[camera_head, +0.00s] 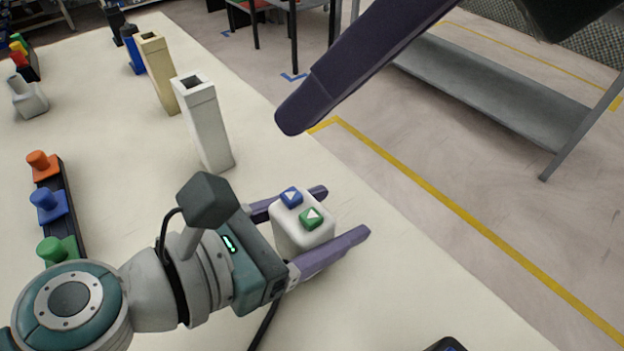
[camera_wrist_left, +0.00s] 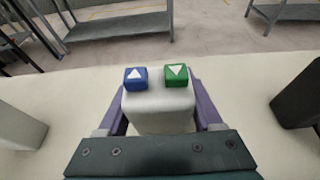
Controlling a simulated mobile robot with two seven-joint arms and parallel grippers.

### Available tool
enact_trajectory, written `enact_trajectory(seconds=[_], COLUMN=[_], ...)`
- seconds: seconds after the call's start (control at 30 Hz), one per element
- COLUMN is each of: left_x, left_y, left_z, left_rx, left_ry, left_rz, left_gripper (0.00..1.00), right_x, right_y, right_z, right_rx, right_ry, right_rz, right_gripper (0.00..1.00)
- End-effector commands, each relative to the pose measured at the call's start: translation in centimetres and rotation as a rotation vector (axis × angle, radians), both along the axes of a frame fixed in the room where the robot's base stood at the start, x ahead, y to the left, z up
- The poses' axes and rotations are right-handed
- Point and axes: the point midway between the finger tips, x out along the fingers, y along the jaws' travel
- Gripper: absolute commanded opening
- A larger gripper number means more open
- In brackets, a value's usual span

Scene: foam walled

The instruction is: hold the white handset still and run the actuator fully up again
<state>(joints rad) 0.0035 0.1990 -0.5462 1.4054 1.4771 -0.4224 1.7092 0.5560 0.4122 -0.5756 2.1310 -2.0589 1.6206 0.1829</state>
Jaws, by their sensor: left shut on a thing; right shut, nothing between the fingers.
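The white handset (camera_head: 301,236) has a blue button (camera_head: 291,196) and a green button (camera_head: 311,216), each with a white triangle. My left gripper (camera_head: 345,212) is shut on the handset, one finger on each side. In the left wrist view the handset (camera_wrist_left: 160,112) sits between the fingers, with the blue button (camera_wrist_left: 136,79) left and the green button (camera_wrist_left: 175,76) right. My right gripper (camera_head: 290,122) is shut and empty, coming in from the top right, apart from the buttons. I cannot tell which object is the actuator.
A white column (camera_head: 203,122) and a tan column (camera_head: 158,72) stand on the pale table (camera_head: 120,205). A black rack (camera_head: 66,207) with coloured knobs is at left. A dark object shows at the bottom edge (camera_head: 446,344). Grey shelving (camera_head: 490,95) stands beyond the table.

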Motion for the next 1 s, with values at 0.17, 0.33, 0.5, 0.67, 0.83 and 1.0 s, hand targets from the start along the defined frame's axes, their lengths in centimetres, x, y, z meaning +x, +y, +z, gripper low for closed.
enact_trajectory(seconds=[0.17, 0.33, 0.5, 0.67, 0.83, 1.0], left_x=[0.0, 0.0, 0.0, 0.0, 0.0, 0.0], left_y=[0.0, 0.0, 0.0, 0.0, 0.0, 0.0], left_z=[0.0, 0.0, 0.0, 0.0, 0.0, 0.0], left_rx=[0.001, 0.001, 0.001, 0.001, 0.001, 0.001], left_ry=[0.001, 0.001, 0.001, 0.001, 0.001, 0.001], left_rz=[0.0, -0.001, -0.001, -0.001, -0.001, 0.0], left_gripper=[0.04, 0.04, 0.04, 0.04, 0.04, 0.04], right_x=[0.1, 0.3, 0.4, 0.3, 0.3, 0.3], right_y=[-0.2, -0.4, -0.4, -0.4, -0.4, -0.4], right_z=[0.5, 0.6, 0.6, 0.4, -1.0, -3.4], right_rx=[0.137, 0.174, 0.173, 0.172, 0.171, 0.171], right_ry=[0.122, 0.156, 0.156, 0.158, 0.162, 0.163], right_rz=[-0.259, -0.336, -0.335, -0.334, -0.335, -0.334], right_gripper=[0.0, 0.0, 0.0, 0.0, 0.0, 0.0])
